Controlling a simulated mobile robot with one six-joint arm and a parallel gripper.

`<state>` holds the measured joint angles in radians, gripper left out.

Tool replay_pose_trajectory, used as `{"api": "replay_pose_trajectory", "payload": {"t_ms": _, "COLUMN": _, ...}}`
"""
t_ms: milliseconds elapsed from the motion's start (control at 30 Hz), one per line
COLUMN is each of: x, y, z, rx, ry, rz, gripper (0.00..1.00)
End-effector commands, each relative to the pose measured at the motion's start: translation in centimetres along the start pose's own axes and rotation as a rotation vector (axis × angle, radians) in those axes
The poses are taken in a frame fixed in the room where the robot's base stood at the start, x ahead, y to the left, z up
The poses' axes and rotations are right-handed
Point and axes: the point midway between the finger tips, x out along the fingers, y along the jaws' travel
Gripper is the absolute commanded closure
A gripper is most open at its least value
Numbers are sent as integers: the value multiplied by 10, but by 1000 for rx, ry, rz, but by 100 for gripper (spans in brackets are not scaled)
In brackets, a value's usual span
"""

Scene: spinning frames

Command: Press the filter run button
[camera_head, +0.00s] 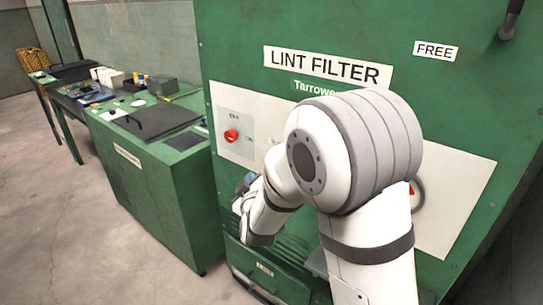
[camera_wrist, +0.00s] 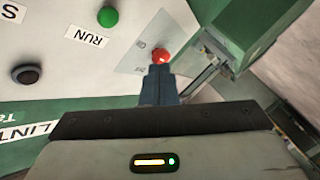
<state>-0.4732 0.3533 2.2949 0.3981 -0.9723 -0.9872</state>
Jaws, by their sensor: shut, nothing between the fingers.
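The green machine (camera_head: 235,50) carries a white panel and a "LINT FILTER" sign (camera_head: 328,66). In the wrist view a green round button (camera_wrist: 107,16) sits beside a "RUN" label (camera_wrist: 87,36). My arm hides that button in the head view. A black button (camera_wrist: 25,74) lies to the left of the label. A red knob (camera_head: 231,136) on a grey plate also shows in the wrist view (camera_wrist: 162,54). My gripper (camera_wrist: 160,72) is shut and empty. Its dark blue fingertips appear just below the red knob in the picture; I cannot tell whether they touch it.
A "FREE" label (camera_head: 436,51) is at the upper right. A red item (camera_head: 412,188) shows partly beside my arm. The concrete floor (camera_head: 60,220) at left is clear.

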Motion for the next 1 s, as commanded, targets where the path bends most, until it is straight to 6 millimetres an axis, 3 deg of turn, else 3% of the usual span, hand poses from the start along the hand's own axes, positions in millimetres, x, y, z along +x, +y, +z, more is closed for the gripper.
{"api": "replay_pose_trajectory", "payload": {"t_ms": 567, "x": 4, "y": -4, "z": -6, "rx": -53, "ry": 35, "rz": 57, "gripper": 100}}
{"api": "replay_pose_trajectory", "payload": {"t_ms": 1000, "x": 40, "y": 28, "z": 18, "rx": -53, "ry": 34, "rz": 57, "gripper": 100}}
